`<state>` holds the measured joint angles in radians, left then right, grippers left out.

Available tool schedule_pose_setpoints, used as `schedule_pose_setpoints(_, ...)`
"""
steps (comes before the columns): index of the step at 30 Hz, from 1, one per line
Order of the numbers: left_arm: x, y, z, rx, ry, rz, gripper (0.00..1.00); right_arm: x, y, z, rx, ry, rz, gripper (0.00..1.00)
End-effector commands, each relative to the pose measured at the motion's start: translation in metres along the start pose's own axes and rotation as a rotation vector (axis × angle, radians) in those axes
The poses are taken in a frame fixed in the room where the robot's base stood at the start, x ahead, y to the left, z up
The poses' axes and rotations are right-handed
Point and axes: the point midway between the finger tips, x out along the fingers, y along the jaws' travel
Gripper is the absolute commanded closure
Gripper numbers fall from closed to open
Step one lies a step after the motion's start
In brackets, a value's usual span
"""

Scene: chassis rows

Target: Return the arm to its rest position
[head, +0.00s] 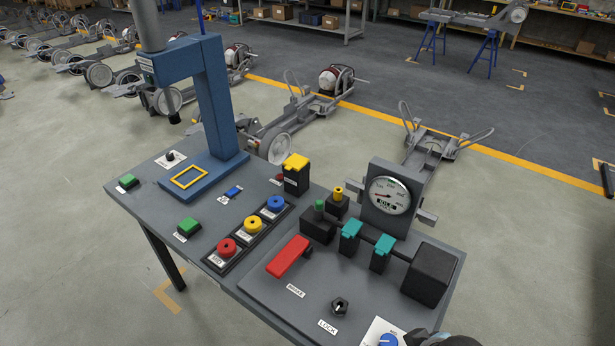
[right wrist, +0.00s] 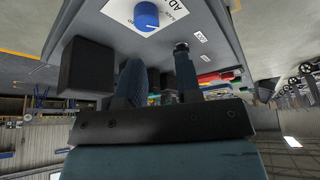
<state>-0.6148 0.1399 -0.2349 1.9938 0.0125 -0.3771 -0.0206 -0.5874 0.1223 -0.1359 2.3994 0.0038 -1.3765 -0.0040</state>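My right gripper (right wrist: 158,62) shows in the right wrist view with its two dark fingers apart and nothing visible between them. It is close to the console (head: 262,316), near the blue knob (right wrist: 146,16) on its white card and the black block (right wrist: 87,67). In the head view, only a dark piece, probably of my right arm or gripper, shows at the bottom edge beside the blue knob (head: 388,341). My left arm and gripper are not in view.
The console carries a red brake lever (head: 288,257), a lock switch (head: 339,306), teal-capped switches (head: 350,230) and a gauge (head: 389,196). A blue press frame (head: 215,100) rises at the left, near red, yellow and blue buttons (head: 253,224). Chassis (head: 430,145) stand behind on open floor.

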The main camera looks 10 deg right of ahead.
Motion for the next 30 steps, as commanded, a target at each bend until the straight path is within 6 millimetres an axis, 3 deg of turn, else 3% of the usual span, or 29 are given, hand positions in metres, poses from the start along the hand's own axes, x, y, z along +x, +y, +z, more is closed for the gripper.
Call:
schedule_pose_setpoints(16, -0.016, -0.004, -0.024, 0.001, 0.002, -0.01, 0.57, 0.076, -0.038, -0.016, -0.039, 0.435, -0.069, 0.68)
schedule_pose_setpoints(22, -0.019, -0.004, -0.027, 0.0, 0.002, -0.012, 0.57, 0.087, -0.048, -0.013, -0.041, 0.551, -0.085, 0.68)
schedule_pose_setpoints(30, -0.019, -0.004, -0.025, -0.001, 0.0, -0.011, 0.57, 0.088, -0.049, -0.013, -0.042, 0.566, -0.087, 0.68)
